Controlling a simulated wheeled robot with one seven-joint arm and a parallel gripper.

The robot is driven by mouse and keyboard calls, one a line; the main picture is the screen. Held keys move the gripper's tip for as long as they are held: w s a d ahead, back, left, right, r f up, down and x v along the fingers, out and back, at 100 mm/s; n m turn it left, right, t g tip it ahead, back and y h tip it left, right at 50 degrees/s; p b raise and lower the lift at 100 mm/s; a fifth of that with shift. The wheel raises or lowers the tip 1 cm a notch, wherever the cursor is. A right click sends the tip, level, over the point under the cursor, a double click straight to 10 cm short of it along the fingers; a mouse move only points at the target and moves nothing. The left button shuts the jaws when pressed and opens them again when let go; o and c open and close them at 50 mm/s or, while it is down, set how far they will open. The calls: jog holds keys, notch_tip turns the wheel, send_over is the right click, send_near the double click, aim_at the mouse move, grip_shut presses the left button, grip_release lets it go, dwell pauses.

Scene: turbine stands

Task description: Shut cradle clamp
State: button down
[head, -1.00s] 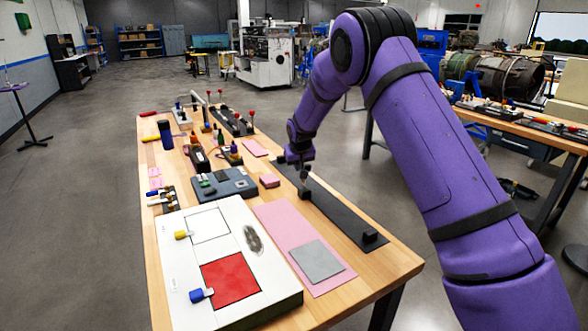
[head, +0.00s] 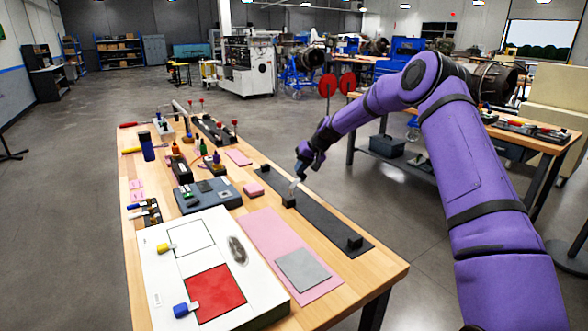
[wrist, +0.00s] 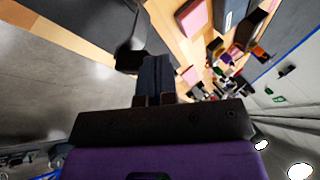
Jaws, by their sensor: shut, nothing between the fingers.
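The cradle is a long black base strip (head: 318,218) along the right side of the workbench. It has a dark block (head: 289,200) toward its far part and another block (head: 354,242) near its front end. A thin pale upright piece (head: 294,186), perhaps the clamp arm, stands at the far block. My gripper (head: 301,174) is just above and beside this piece; I cannot tell if they touch. In the wrist view my gripper (wrist: 156,68) has its dark fingers shut and empty, close beside a dark block (wrist: 129,56). The fingers partly hide the area beyond.
A pink mat (head: 262,232) with a grey square plate (head: 310,269) lies left of the strip. A white panel (head: 165,290) with a red square, a blue-grey case (head: 208,194) and a pink block (head: 254,189) are also on the bench.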

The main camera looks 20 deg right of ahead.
jog(key=d+y, duration=0.1)
jog(key=d+f+y, duration=0.1)
jog(key=y, duration=0.1)
jog(key=w+d+f+m+y, duration=0.1)
jog(key=d, duration=0.1)
jog(key=shift+f+g, duration=0.2)
jog(key=shift+g, duration=0.2)
jog(key=shift+d, duration=0.1)
jog(key=shift+r, duration=0.75)
jog(key=w+v, duration=0.1)
jog(key=v, duration=1.1)
